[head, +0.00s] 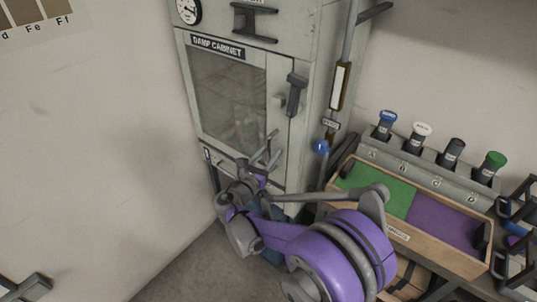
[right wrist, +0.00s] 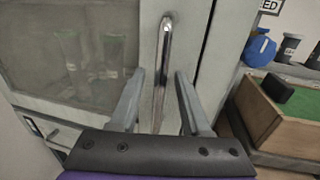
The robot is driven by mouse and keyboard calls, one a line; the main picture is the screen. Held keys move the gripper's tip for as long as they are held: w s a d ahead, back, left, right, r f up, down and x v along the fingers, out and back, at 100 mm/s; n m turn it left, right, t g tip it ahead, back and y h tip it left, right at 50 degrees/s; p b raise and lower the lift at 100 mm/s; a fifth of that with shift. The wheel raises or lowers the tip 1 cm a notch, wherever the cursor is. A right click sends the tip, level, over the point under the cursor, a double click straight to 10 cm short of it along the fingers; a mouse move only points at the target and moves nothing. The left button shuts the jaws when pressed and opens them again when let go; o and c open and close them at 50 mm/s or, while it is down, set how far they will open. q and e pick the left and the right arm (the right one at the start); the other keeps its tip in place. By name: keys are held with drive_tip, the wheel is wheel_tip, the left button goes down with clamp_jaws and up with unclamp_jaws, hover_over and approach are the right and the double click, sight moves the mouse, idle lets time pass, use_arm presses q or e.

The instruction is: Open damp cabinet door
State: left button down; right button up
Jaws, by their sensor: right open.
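The damp cabinet (head: 307,55) stands against the wall, with a name label above its door. Its door (head: 284,140) has a dark window (head: 228,95) and looks shut. A dark upright handle (head: 296,95) is on the door's right side. My right gripper (head: 272,148) is open in front of the door, below the handle in the head view. In the right wrist view, a shiny upright bar (right wrist: 163,65) on the door shows between the two open fingers (right wrist: 160,98). I cannot tell whether they touch it.
A wooden tray (head: 440,256) with green and purple panels is at the right, before a rack of capped containers (head: 420,163). A blue object (head: 321,147) hangs beside the cabinet. A dark piece (head: 27,287) is at lower left. Bare floor lies left of my arm.

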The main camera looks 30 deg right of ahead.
clamp_jaws()
idle(1.4)
